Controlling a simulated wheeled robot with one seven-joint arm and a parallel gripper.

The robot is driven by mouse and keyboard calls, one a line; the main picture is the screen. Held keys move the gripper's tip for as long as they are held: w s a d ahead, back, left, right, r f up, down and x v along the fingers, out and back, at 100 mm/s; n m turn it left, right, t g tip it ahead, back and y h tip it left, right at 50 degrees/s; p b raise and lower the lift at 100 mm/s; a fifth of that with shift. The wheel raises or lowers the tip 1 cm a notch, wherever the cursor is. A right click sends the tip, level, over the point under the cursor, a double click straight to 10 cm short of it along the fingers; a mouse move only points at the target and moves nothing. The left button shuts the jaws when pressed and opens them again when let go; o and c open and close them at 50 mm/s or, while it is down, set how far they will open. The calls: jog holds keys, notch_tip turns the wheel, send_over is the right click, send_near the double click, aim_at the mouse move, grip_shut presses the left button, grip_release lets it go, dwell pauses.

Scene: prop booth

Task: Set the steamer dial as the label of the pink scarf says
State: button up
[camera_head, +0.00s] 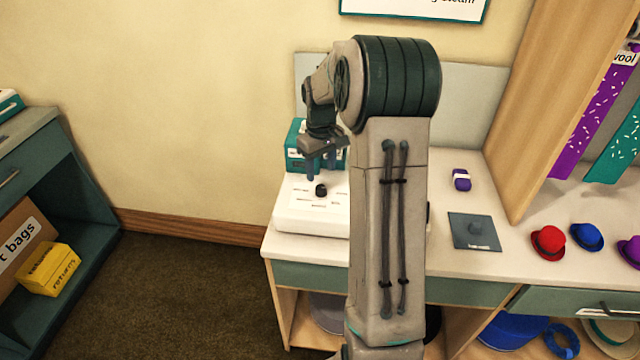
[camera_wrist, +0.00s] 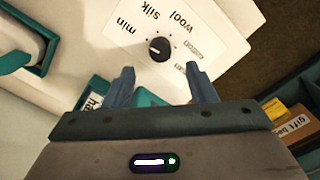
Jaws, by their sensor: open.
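The steamer dial (camera_head: 320,190) is a small black knob on a white steamer base (camera_head: 308,222). In the wrist view the dial (camera_wrist: 160,49) sits amid printed words including min, silk, wool and cotton. A pale mark shows on its left side, toward min, though its exact setting is hard to tell. My gripper (camera_head: 321,172) is open and empty, just above the dial. In the wrist view its fingers (camera_wrist: 159,67) point toward the dial, apart from it. No pink scarf is visible; purple (camera_head: 597,120) and teal (camera_head: 618,150) scarves hang at right.
A teal box (camera_head: 299,150) stands behind the steamer base. On the counter are a purple-and-white item (camera_head: 461,180), a dark teal pad (camera_head: 475,232), and red (camera_head: 548,242) and blue (camera_head: 587,237) hats. A wooden panel (camera_head: 570,80) rises at right. A "wool" tag (camera_head: 627,58) shows at the right edge.

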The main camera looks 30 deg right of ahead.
aim_at(321, 187)
notch_tip(321, 187, down, 6)
jog(key=shift+f, duration=0.15)
jog(key=shift+c, duration=0.3)
jog(key=c, duration=0.9)
jog(key=shift+a, duration=0.15)
